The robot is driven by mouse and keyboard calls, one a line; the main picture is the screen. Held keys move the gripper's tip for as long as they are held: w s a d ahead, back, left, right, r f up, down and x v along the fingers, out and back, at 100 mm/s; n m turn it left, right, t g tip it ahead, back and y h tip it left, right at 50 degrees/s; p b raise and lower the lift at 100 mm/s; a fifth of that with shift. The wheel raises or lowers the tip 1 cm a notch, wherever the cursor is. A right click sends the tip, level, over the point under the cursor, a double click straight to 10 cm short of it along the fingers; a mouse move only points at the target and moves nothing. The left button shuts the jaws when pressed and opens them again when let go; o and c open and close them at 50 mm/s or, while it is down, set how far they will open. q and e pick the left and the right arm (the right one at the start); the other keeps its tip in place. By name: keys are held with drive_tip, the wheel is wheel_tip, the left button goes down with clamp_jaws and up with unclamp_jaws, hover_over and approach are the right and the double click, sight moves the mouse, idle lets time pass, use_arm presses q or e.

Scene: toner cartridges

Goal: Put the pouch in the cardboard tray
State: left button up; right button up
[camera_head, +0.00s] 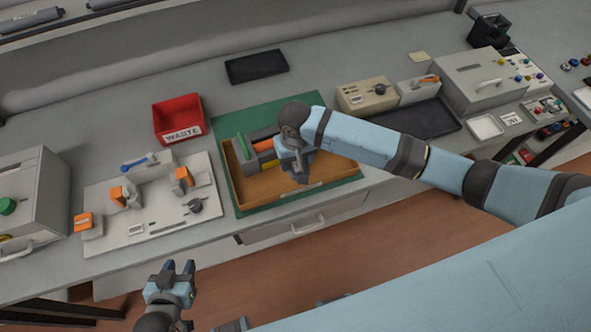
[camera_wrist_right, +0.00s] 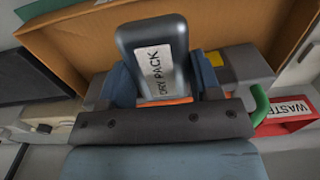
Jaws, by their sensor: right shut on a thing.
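The pouch (camera_wrist_right: 153,62), a dark rounded pack labelled "DRY PACK", is between the fingers of my right gripper (camera_wrist_right: 163,82) in the right wrist view. The gripper is shut on it. In the head view my right gripper (camera_head: 297,172) is over the cardboard tray (camera_head: 238,191); the pouch cannot be made out there. The brown tray wall (camera_wrist_right: 85,42) shows behind the pouch in the wrist view. Whether the pouch touches the tray floor cannot be told. My left gripper (camera_head: 179,268) is open and empty, in front of the bench.
The tray stands on a green mat (camera_head: 309,100) and holds a grey cartridge with orange and yellow parts (camera_head: 264,146) and a green-handled item (camera_head: 242,145). A red waste bin (camera_head: 178,118) is behind left, a white fixture board (camera_head: 150,213) left, a tan box (camera_head: 367,95) right.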

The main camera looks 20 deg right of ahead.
sight(295, 173)
wheel_tip(295, 173, down, 7)
drive_tip(key=shift+f, duration=0.1)
drive_tip(key=shift+c, duration=0.8)
drive_tip(key=o, duration=1.1)
drive_tip(key=shift+c, duration=0.2)
